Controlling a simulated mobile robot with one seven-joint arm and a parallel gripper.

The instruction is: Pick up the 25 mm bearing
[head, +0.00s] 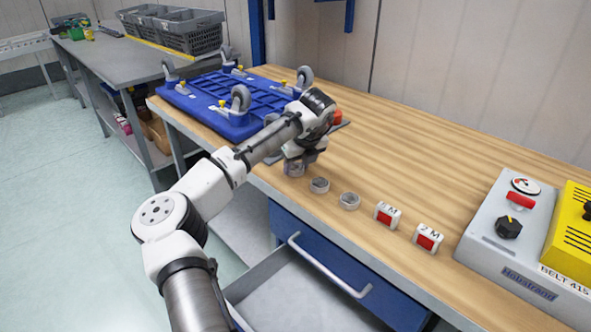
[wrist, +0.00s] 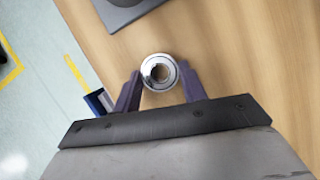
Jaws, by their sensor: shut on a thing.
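A round silver bearing with a dark central hole (wrist: 149,72) sits between the two fingers of my gripper (wrist: 160,78) in the wrist view, with a finger against each side. My gripper (head: 297,162) is shut on this bearing at the front part of the wooden bench in the head view, where the bearing (head: 293,170) is partly hidden by the fingers. I cannot tell whether it is clear of the bench top. Two more ring-shaped bearings, a middle one (head: 319,185) and a right one (head: 349,201), lie in a row to its right. No size marking is readable.
Two white-and-red blocks (head: 387,215) (head: 428,238) continue the row on the wooden bench (head: 440,160). A grey control box (head: 500,232) stands at the right. A blue wheeled dolly (head: 215,105) lies behind my gripper. An open drawer (head: 310,285) is below the front edge.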

